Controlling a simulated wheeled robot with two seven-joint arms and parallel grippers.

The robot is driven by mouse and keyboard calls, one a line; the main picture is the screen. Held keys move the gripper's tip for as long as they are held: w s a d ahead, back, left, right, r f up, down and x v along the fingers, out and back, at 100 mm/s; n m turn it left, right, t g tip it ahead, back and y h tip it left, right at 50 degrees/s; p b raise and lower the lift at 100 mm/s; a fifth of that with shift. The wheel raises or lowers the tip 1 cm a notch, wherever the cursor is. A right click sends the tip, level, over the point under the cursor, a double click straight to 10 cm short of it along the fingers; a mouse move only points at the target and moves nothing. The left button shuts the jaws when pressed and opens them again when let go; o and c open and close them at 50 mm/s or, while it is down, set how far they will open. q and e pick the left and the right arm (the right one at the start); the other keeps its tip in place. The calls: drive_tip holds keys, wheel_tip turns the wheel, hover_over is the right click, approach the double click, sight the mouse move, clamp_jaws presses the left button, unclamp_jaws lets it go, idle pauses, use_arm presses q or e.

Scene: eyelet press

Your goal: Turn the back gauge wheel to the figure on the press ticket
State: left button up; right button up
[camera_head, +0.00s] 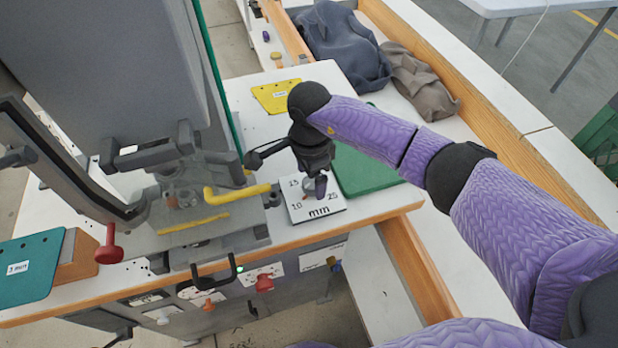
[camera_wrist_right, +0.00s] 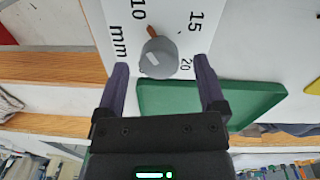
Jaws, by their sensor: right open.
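The back gauge wheel is a grey knob (camera_wrist_right: 159,58) on a white dial plate (camera_head: 333,207) marked 10, 15, 20 and mm. Its brown pointer (camera_wrist_right: 152,32) points between 10 and 15 in the right wrist view. In the head view my right gripper (camera_head: 318,184) hangs over the dial and partly hides the knob. I cannot tell which card is the press ticket. My left gripper is not in view.
The grey press (camera_head: 110,70) stands left of the dial, with a yellow bar (camera_head: 237,191) close by. A green tray (camera_head: 365,172) lies right of the dial. A yellow card (camera_head: 277,97) lies behind, and a teal card (camera_head: 30,270) marked 3 mm lies at left.

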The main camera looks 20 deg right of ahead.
drive_tip(key=shift+f, duration=0.55)
clamp_jaws()
